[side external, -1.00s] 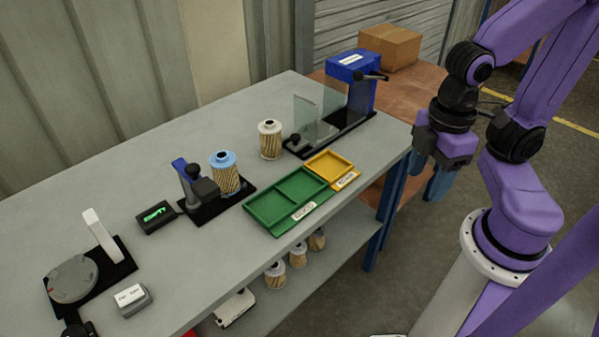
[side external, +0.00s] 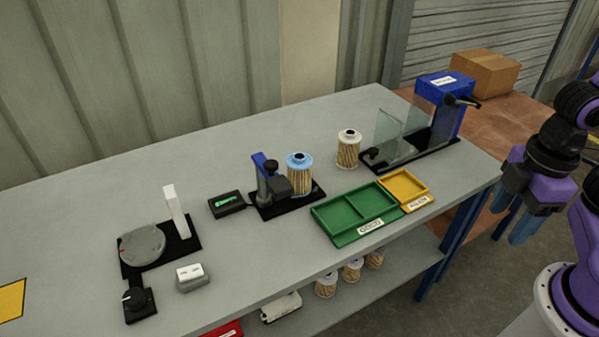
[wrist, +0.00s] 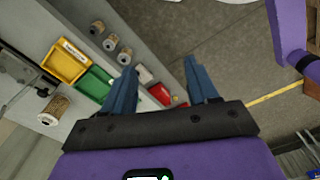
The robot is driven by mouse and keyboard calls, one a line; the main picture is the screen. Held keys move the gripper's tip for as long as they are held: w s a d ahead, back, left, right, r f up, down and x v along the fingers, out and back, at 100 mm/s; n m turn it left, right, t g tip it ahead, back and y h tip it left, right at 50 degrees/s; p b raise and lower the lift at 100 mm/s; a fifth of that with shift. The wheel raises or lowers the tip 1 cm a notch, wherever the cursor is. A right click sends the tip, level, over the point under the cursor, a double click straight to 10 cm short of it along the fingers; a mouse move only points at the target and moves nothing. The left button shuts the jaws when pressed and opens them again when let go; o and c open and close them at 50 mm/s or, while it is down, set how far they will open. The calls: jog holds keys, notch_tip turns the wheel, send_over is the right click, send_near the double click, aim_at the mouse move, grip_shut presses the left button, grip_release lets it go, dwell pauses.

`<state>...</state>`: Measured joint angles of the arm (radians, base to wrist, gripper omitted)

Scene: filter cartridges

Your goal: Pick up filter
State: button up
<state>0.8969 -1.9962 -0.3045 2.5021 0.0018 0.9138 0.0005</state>
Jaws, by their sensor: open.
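A filter with a white cap (side external: 348,150) and pleated tan body stands upright on the grey bench, behind the trays. A filter with a blue cap (side external: 300,175) stands on a black fixture with a blue post to its left. Several more white-capped filters (side external: 351,270) stand on the lower shelf. In the wrist view, a filter (wrist: 54,110) shows at the left, and shelf filters (wrist: 110,42) show near the top. My gripper (side external: 520,225) hangs off the bench's right end, over the floor. Its blue fingers (wrist: 163,85) are apart with nothing between them.
A green two-part tray (side external: 318,212) and a yellow tray (side external: 405,188) sit at the bench's front edge. A blue clamp device (side external: 446,90) with clear panels stands at the right end.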

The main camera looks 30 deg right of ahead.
dwell(0.4)
jog(key=o, duration=0.7)
jog(key=shift+c, duration=0.2)
